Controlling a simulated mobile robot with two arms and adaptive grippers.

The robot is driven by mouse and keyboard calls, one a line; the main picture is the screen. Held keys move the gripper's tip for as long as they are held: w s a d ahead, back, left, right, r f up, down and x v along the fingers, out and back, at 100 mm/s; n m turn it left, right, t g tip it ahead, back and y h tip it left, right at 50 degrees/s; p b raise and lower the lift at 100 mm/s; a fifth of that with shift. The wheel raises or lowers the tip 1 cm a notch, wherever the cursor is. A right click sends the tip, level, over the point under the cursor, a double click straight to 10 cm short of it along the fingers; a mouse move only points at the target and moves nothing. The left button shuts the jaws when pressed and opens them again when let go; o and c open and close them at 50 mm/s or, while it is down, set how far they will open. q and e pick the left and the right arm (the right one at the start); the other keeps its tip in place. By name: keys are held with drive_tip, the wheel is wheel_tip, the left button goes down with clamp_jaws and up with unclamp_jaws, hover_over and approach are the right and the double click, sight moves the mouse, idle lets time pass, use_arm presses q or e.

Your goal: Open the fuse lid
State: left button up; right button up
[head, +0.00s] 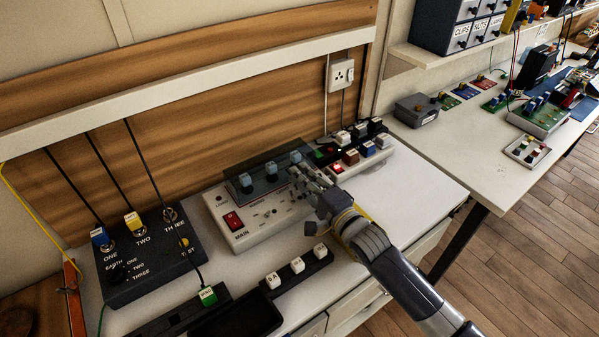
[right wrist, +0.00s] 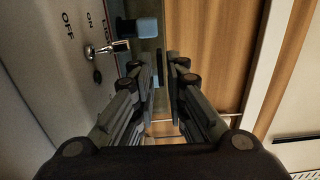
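The fuse box (head: 243,231) is a white unit with a red MAIN switch on the bench in the head view. Its dark see-through fuse lid (head: 237,177) stands raised at the back, in front of several blue fuses. My right gripper (head: 299,177) is at the right end of the lid. In the right wrist view, the fingers of my right gripper (right wrist: 160,68) are partly closed with a narrow gap between them. The lid's edge (right wrist: 160,40) lines up with that gap; I cannot tell whether either finger touches it. My left gripper is out of view.
A black switch box (head: 150,262) with wires stands at left. White key blocks (head: 297,265) sit on a dark strip in front. A switch panel (head: 358,158) is behind the gripper. A small toggle (right wrist: 105,48) is close to the fingers in the wrist view.

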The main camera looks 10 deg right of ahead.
drive_tip(key=shift+w+a, duration=0.3)
drive_tip(key=shift+w, duration=0.35)
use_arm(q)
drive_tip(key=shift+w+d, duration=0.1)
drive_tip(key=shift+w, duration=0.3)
use_arm(e)
clamp_jaws()
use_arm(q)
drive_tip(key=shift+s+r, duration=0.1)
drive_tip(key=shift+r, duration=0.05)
use_arm(e)
drive_tip(key=shift+r, duration=0.1)
